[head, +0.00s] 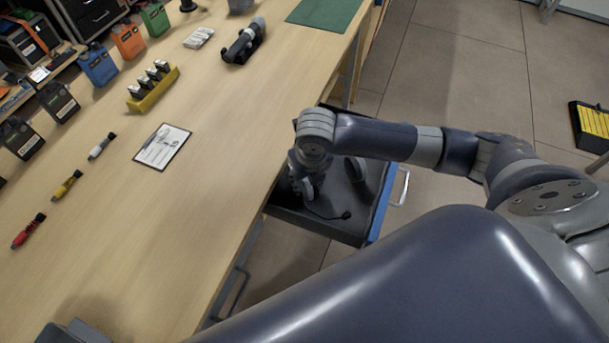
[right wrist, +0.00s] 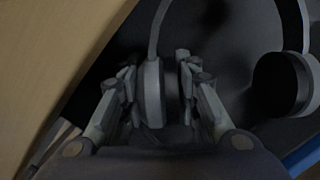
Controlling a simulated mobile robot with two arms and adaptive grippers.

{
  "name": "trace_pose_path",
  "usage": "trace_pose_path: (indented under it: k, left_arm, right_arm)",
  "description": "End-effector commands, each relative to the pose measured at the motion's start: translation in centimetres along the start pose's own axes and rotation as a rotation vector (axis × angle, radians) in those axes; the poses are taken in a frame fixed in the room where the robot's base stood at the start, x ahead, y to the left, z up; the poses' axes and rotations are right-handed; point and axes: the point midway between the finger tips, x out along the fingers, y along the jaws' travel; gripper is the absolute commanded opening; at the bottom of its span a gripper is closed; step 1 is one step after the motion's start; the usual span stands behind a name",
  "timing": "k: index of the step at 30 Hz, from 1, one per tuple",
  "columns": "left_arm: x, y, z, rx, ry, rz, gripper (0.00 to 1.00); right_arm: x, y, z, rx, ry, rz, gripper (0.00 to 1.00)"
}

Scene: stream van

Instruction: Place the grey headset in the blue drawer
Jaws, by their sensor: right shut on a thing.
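The blue drawer (head: 381,212) is pulled out beside the table, with a dark interior, a blue front and a light handle. The grey headset (head: 307,189) is over the dark inside of the drawer, and its thin microphone boom reaches right. In the right wrist view the headset (right wrist: 285,86) shows its band and both ear cups. My right gripper (right wrist: 155,82) is shut on the near left ear cup, one finger on each side. In the head view my right gripper (head: 302,176) is low in the drawer, partly hidden by my wrist. I cannot tell whether the headset touches the drawer bottom.
The wooden table (head: 190,215) fills the left, its edge close beside the drawer. A clipboard (head: 162,147), a yellow battery holder (head: 153,88), a dark device (head: 244,41) and a green mat (head: 324,12) lie on it. A black-and-yellow case (head: 590,127) stands on the floor at right.

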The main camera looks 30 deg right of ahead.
Motion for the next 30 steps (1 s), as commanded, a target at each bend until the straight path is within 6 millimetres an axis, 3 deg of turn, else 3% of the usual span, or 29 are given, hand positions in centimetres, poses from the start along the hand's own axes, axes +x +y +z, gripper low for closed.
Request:
trace_pose_path:
  k: [3,6,17,18,20,30]
  left_arm:
    - [-0.2,0.0,0.0,0.0,-0.001,0.0,0.0]
    - [-0.3,0.0,0.0,0.0,-0.001,0.0,0.0]
    - [-0.3,0.0,0.0,0.001,0.0,0.001,0.0]
    - [-0.3,0.0,0.0,0.001,0.0,0.001,0.0]
    - [-0.3,0.0,0.0,0.001,0.0,0.001,0.0]
    - [-0.3,0.0,0.0,0.0,0.0,0.0,0.0]
  right_arm:
    - [0.2,-0.4,1.9,0.002,-0.001,-0.001,0.0]
    - [1.3,-0.3,1.4,-0.001,0.002,0.0,0.0]
    - [1.7,-0.4,1.4,-0.001,-0.001,-0.001,0.0]
    - [1.6,-0.4,1.3,-0.001,0.0,0.0,0.39]
    - [1.6,-0.4,1.3,-0.001,0.0,0.0,0.5]
    - [1.5,-0.4,1.4,-0.001,0.0,0.0,0.5]
